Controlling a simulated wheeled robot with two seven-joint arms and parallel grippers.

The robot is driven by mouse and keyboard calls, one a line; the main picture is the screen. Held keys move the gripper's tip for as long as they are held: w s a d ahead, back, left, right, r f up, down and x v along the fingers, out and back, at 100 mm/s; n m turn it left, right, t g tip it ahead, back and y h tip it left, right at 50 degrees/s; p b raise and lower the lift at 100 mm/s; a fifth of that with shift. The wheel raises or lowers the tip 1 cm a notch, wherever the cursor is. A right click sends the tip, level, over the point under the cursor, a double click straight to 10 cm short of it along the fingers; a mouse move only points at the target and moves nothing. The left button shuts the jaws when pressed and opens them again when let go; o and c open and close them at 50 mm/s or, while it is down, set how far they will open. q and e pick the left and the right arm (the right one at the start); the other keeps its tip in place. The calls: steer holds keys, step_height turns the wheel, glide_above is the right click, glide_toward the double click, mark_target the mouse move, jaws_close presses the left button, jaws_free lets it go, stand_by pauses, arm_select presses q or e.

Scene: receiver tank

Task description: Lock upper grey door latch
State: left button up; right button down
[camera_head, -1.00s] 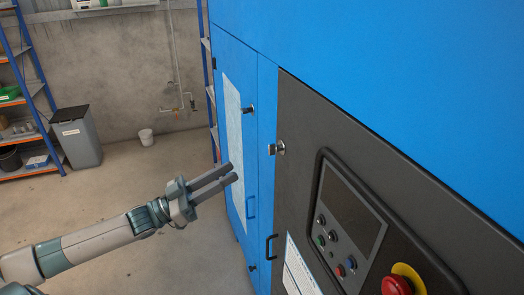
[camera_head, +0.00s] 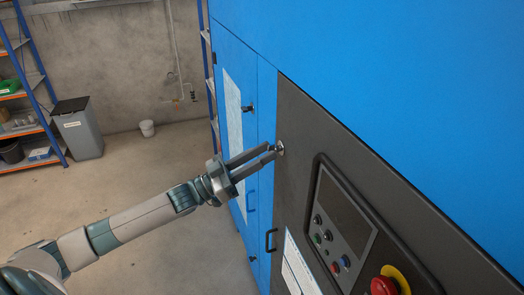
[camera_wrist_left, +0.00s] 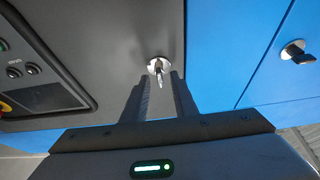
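The upper grey door latch (camera_head: 280,149) is a small silver round lock with a protruding tab, at the upper left edge of the dark grey door (camera_head: 310,135). The latch also shows in the left wrist view (camera_wrist_left: 157,66), with its tab pointing toward the gripper. My left gripper (camera_head: 270,151) is open, its two dark fingers parallel with a gap. Its fingertips (camera_wrist_left: 160,80) lie on either side of the tab, right in front of the door; I cannot tell whether they touch it. My right gripper is in neither view.
A control panel (camera_head: 345,215) with buttons and a red emergency stop (camera_head: 384,286) is on the grey door. A grey bin (camera_head: 79,128) and shelves stand far left.

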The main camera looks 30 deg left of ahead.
arm_select(q)
steer(key=shift+w, duration=0.1)
steer(key=shift+r, duration=0.1)
jaws_close()
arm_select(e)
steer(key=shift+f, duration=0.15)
arm_select(q)
steer(key=m+g+b, duration=0.3)
steer(key=m, duration=0.4)
steer(key=m+g+b, duration=0.3)
steer(key=m+b, duration=0.1)
steer(key=m, duration=0.4)
steer(key=r+m+g+h+b, duration=0.1)
steer(key=m+g+b, duration=0.1)
steer(key=m, duration=0.5)
steer(key=shift+w+a+g+b, duration=0.3)
steer(key=shift+g+b, duration=0.1)
steer(key=shift+b, duration=0.35)
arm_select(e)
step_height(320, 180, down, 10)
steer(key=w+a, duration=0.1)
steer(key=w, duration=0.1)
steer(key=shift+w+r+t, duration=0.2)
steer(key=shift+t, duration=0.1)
arm_select(q)
steer(key=shift+s+f+m, duration=0.1)
steer(key=shift+m, duration=0.2)
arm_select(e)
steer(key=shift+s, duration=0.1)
